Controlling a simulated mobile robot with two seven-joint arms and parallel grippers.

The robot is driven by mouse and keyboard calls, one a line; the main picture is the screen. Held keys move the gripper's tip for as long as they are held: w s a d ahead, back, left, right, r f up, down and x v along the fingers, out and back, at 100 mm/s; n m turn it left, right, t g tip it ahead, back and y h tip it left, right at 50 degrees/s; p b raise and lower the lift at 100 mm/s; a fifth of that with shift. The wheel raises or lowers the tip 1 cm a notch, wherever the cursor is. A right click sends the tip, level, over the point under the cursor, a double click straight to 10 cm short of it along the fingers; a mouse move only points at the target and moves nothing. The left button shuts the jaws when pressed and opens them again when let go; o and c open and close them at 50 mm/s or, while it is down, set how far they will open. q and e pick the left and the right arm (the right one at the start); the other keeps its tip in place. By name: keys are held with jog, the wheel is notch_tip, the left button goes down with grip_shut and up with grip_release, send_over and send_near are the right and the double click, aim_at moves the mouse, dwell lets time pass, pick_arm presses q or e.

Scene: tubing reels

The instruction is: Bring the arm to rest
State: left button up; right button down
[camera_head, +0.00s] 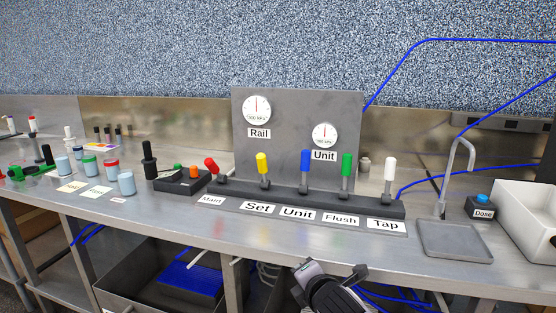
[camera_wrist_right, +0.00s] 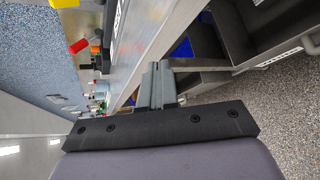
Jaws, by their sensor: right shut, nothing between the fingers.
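My right gripper (camera_head: 304,270) is at the bottom middle of the head view, in front of the bench's front edge and clear of the levers. In the right wrist view its two grey fingers (camera_wrist_right: 158,84) are together with nothing between them. They point past the bench edge, and no contact with it can be seen. My left gripper is in neither view.
The steel bench (camera_head: 190,225) carries a panel with a red lever (camera_head: 211,165) leaning left and several near-upright levers. A sink (camera_head: 455,242), a Dose button (camera_head: 483,207) and a white bin (camera_head: 530,215) stand right. Cups (camera_head: 127,183) stand left. Grey bins (camera_head: 140,285) sit below.

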jog(key=s+d+f+m+g, duration=0.1)
jog(key=s+d+f+m, duration=0.1)
jog(key=s+f+m, duration=0.55)
jog(key=s+d+f+m, duration=0.4)
jog(key=s+m, duration=0.1)
jog(key=s, duration=0.3)
jog(key=s+d+f+m+g, duration=0.1)
jog(key=s+d+f+m, duration=0.3)
jog(key=s, duration=0.4)
jog(key=s+d+f+m+h, duration=0.1)
jog(key=s+d+f+m, duration=0.3)
jog(key=s+m, duration=0.3)
jog(key=shift+s+d, duration=0.45)
jog(key=shift+s, duration=0.5)
jog(key=c, duration=1.8)
grip_release()
